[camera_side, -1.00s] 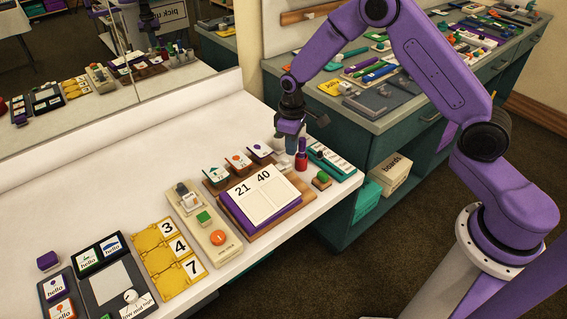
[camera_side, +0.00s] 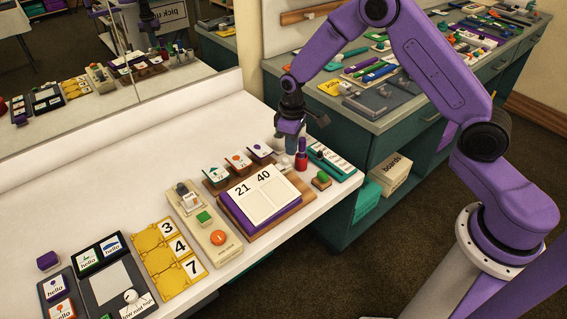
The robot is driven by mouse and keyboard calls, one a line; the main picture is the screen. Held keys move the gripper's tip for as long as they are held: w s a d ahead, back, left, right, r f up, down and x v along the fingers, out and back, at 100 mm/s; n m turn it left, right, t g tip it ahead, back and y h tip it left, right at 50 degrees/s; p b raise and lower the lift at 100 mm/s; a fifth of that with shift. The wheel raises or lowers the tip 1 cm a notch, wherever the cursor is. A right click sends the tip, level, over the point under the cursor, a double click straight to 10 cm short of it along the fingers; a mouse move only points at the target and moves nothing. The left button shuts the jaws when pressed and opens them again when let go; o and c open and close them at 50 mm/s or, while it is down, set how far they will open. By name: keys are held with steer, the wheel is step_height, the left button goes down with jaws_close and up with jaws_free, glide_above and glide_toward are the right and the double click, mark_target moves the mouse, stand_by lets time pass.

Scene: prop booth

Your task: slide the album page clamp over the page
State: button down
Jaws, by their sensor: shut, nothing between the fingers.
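An open page marked 21 and 40 (camera_side: 268,205) lies on a purple album (camera_side: 231,214), on a wooden base (camera_side: 291,207). I cannot tell for certain which part is the page clamp; a small green-topped block on wood (camera_side: 321,180) sits just right of the page. My gripper (camera_side: 291,148) is shut and empty. It points down behind the album's far right corner, beside a red and purple bottle-like piece (camera_side: 301,155). Its fingertips are small and partly hard to make out, so I cannot tell whether they touch anything.
Three small cards on stands, one with an orange mark (camera_side: 238,160), line the album's far side. A teal strip holder (camera_side: 331,161) is at the right. A beige device with an orange button (camera_side: 219,237) stands left of the album. The white table (camera_side: 110,190) is clear behind.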

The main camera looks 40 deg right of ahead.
steer(key=shift+f, duration=0.2)
steer(key=shift+f, duration=1)
steer(key=shift+s+d+f, duration=0.1)
steer(key=shift+f, duration=0.45)
steer(key=shift+a, duration=0.6)
steer(key=shift+r, duration=3.1)
